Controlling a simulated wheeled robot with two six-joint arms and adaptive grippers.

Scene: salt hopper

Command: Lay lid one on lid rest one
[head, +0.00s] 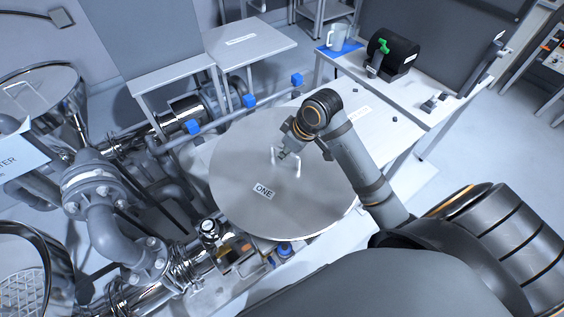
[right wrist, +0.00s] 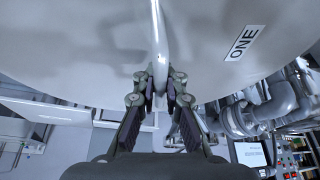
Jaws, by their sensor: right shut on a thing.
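Lid one (head: 232,170), a large round grey metal disc labelled ONE, is near the middle of the head view. My right gripper (head: 284,156) is shut on the lid's upright handle (head: 299,170). In the right wrist view the fingers (right wrist: 157,88) close around the handle bar (right wrist: 158,40), with the lid's face (right wrist: 80,45) beyond them. The lid overlaps a white labelled table (head: 378,128) in the head view; whether they touch cannot be told. A second white labelled table (head: 265,44) stands behind. Neither table label is readable, so I cannot tell which is lid rest one. My left gripper is not in view.
Blue valve handles (head: 249,101) stand behind the lid. A mug (head: 337,38) and a black drum (head: 393,50) occupy the back bench.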

